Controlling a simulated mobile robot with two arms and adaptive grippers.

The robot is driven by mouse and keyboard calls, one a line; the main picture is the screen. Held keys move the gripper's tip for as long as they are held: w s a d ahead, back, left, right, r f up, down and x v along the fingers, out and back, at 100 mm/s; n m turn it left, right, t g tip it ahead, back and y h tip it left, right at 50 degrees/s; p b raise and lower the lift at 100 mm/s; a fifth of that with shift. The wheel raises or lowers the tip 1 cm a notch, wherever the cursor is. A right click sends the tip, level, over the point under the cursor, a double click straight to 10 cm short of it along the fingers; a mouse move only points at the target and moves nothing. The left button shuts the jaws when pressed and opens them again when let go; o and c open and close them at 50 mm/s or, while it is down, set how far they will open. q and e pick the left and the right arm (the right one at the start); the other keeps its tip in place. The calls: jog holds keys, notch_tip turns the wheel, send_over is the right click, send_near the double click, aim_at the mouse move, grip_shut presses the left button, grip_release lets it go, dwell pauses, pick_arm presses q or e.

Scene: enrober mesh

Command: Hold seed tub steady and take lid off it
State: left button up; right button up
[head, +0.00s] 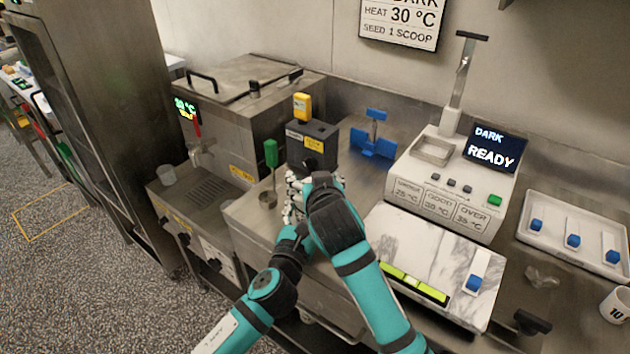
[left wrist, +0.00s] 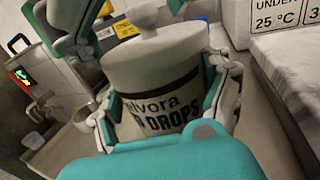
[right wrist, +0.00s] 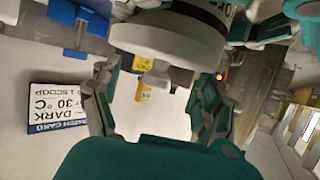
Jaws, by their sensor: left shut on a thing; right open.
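The seed tub (left wrist: 160,95) is a pale round tub with a dark band and printed label, upright in the left wrist view. Its pale lid (left wrist: 155,58) with a round knob (left wrist: 143,16) sits on top. My left gripper (left wrist: 168,112) is shut around the tub's sides. My right gripper (right wrist: 155,88) is open above the tub. In the right wrist view the lid (right wrist: 165,38) and its knob (right wrist: 157,75) show at the top, the knob between the spread fingers. In the head view my right gripper (head: 322,185) and arms hide most of the tub.
A green-handled tool (head: 270,155) and a dark box (head: 312,145) stand close behind the grippers. A blue stand (head: 373,143) is behind right. The machine (head: 450,185) with a READY screen and the marble slab (head: 435,250) are to the right. A tray (head: 545,205) lies farther right.

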jog(key=shift+d+f, duration=0.1)
grip_shut()
jog(key=shift+f, duration=0.15)
dwell(0.4)
jog(key=shift+r, duration=0.25)
dwell(0.4)
jog(key=shift+r, duration=1.2)
jog(key=shift+r, duration=2.05)
pick_arm(q)
jog(key=o, duration=1.7)
jog(key=shift+c, duration=0.2)
